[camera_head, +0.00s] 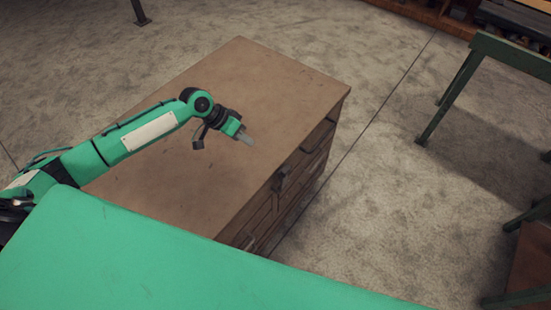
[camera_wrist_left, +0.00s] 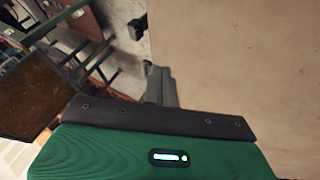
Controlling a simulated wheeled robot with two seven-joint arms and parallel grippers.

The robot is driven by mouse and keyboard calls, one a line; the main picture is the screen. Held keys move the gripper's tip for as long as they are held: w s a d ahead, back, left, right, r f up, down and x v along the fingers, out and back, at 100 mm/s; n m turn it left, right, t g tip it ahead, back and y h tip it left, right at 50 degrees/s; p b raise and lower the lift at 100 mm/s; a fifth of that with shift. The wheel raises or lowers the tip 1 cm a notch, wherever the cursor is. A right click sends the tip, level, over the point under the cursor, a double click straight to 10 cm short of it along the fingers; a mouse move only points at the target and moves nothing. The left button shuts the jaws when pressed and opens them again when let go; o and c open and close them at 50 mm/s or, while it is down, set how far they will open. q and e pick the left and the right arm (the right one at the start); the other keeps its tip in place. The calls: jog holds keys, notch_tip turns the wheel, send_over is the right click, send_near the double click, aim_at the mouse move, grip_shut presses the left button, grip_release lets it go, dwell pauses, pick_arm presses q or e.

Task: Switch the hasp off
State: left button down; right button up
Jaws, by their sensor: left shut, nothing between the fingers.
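The hasp (camera_head: 281,178) is a small dark metal fitting on the drawer side of the wooden cabinet (camera_head: 240,75), just below the top edge. In the left wrist view a small dark block (camera_wrist_left: 138,27) at the edge of the tan cabinet top looks like the same hasp. My left gripper (camera_head: 246,138) is above the cabinet top, up and left of the hasp in the head view, apart from it. Its grey fingers (camera_wrist_left: 160,85) are shut and empty. The hasp's exact position is too small to tell. My right gripper is not in view.
The cabinet top is bare around my left arm. A green-framed table (camera_head: 480,75) stands at the right, with more green legs (camera_head: 520,215) below it. Open grey floor (camera_head: 370,200) lies between the cabinet and these frames. Shelving (camera_head: 440,12) is at the back right.

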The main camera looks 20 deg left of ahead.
pick_arm(q)
jog(key=p, duration=0.3)
send_near(277, 167)
jog(key=w+f, duration=0.1)
jog(key=w+d+f, duration=0.1)
jog(key=w+f, duration=0.1)
jog(key=shift+f, duration=0.1)
jog(key=d, duration=0.1)
jog(key=d+p, duration=0.1)
jog(key=d+f, duration=0.1)
jog(key=shift+s+p, duration=0.35)
jog(key=shift+p, duration=0.05)
jog(key=shift+s+d+f, duration=0.1)
jog(key=shift+s+d, duration=0.15)
jog(key=shift+d, duration=0.35)
jog(key=shift+d, duration=0.15)
